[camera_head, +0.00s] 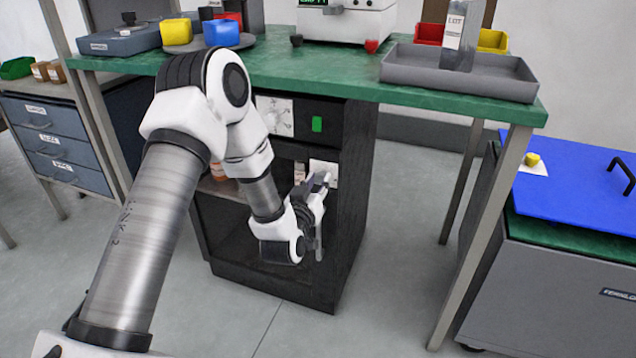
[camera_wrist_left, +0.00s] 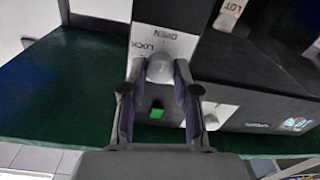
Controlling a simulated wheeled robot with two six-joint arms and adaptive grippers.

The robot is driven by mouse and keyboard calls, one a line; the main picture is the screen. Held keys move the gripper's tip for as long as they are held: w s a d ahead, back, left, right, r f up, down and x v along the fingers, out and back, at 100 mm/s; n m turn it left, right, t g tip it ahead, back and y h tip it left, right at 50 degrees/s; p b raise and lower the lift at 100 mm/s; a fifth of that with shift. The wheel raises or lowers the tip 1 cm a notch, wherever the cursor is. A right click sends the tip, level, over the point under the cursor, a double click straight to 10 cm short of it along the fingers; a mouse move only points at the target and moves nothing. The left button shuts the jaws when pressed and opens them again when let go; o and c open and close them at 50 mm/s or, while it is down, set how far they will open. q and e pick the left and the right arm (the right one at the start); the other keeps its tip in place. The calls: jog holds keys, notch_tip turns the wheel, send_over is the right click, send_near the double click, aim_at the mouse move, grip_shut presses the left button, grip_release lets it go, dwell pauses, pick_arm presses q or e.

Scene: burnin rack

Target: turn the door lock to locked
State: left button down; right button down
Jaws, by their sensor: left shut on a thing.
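The door lock is a pale grey knob (camera_wrist_left: 160,68) on a white plate (camera_wrist_left: 168,42) printed OPEN and LOCK, seen in the wrist view. My left gripper (camera_wrist_left: 158,80) has a finger on each side of the knob and is shut on it. No pointer shows on the knob, so I cannot tell its setting. In the head view my left gripper (camera_head: 318,187) is at the front of the black cabinet (camera_head: 345,225) under the bench, in front of the white plate (camera_head: 326,170); the knob is hidden there. My right gripper is not in view.
The green bench top (camera_head: 300,68) overhangs the cabinet. A bench leg (camera_head: 480,235) and a blue-topped unit (camera_head: 570,190) stand at right. Floor before the cabinet is clear.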

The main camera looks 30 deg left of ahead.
pick_arm(q)
jog(key=n, duration=0.4)
jog(key=n+b, duration=0.1)
jog(key=n, duration=0.3)
jog(key=shift+f, duration=0.1)
jog(key=n+b, duration=0.1)
jog(key=n, duration=0.3)
jog(key=shift+a+n+h, duration=0.1)
jog(key=shift+n+h, duration=0.3)
jog(key=shift+n+b, duration=0.85)
jog(key=shift+n, duration=1.35)
jog(key=c, duration=0.8)
grip_release()
jog(key=shift+c, duration=0.2)
